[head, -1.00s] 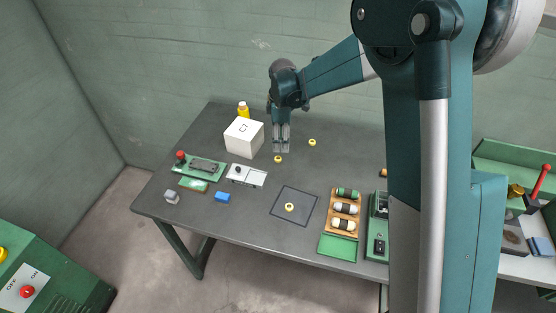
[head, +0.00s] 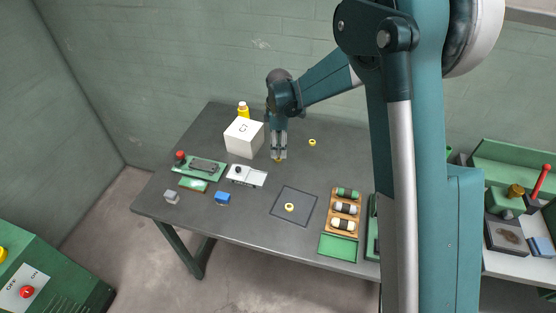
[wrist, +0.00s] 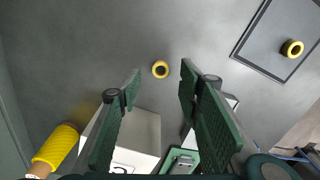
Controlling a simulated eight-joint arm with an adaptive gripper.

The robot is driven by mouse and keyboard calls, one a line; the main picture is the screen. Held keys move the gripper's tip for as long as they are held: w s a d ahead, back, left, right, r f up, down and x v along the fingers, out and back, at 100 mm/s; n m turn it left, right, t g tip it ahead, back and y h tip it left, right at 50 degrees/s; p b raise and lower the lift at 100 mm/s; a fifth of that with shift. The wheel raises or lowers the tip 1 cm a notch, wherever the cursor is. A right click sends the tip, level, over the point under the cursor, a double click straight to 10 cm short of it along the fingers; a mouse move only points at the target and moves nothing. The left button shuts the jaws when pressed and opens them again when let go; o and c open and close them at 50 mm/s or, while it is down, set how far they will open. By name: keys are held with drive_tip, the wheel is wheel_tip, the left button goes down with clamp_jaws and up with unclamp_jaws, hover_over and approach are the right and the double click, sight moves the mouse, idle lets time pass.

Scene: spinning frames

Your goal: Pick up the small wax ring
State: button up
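A second ring (head: 312,142) lies to the right and farther back. A third ring (head: 289,207) lies on the dark square mat (head: 304,216). My gripper (wrist: 160,78) points down, open and empty.
A white device (head: 248,176) is in front of the box. A wooden rack (head: 344,213) of spools is at the right. The table between mat and blue block (head: 222,197) is clear.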

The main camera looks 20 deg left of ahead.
drive_tip(key=shift+f, duration=0.1)
drive_tip(key=shift+f, duration=2.5)
drive_tip(key=c, duration=0.7)
